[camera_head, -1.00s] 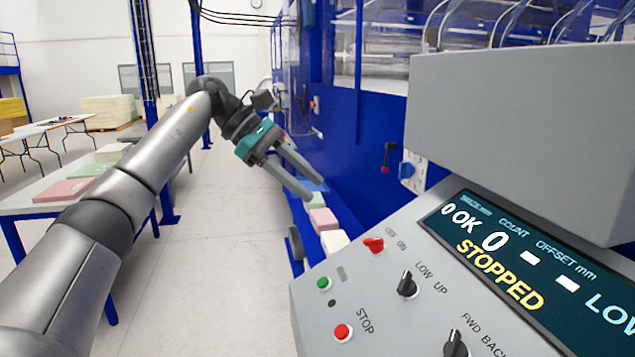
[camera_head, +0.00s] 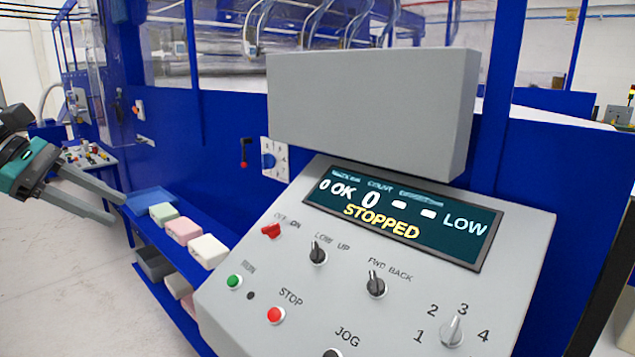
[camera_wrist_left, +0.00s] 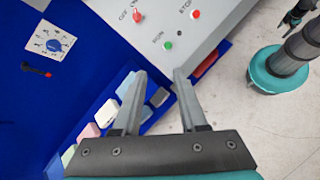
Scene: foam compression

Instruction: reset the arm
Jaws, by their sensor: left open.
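My left gripper (camera_head: 120,207) is at the left edge of the head view, open, with nothing between its two fingers. It hangs in front of the blue shelf with the foam blocks, and I see no contact. In the left wrist view its fingers (camera_wrist_left: 157,75) point toward the lower edge of the grey control panel (camera_wrist_left: 200,22). The panel (camera_head: 330,280) fills the middle of the head view, and its display reads STOPPED, OK 0 and LOW. My right gripper is not in the head view; a dark arm part with a teal band (camera_wrist_left: 285,65) shows in the left wrist view.
Green (camera_head: 163,213), pink (camera_head: 184,230) and white (camera_head: 208,251) foam blocks lie on a blue shelf beside the panel. More blocks sit on a lower level. A grey box (camera_head: 370,112) juts out above the display. White floor (camera_head: 60,290) is clear at lower left.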

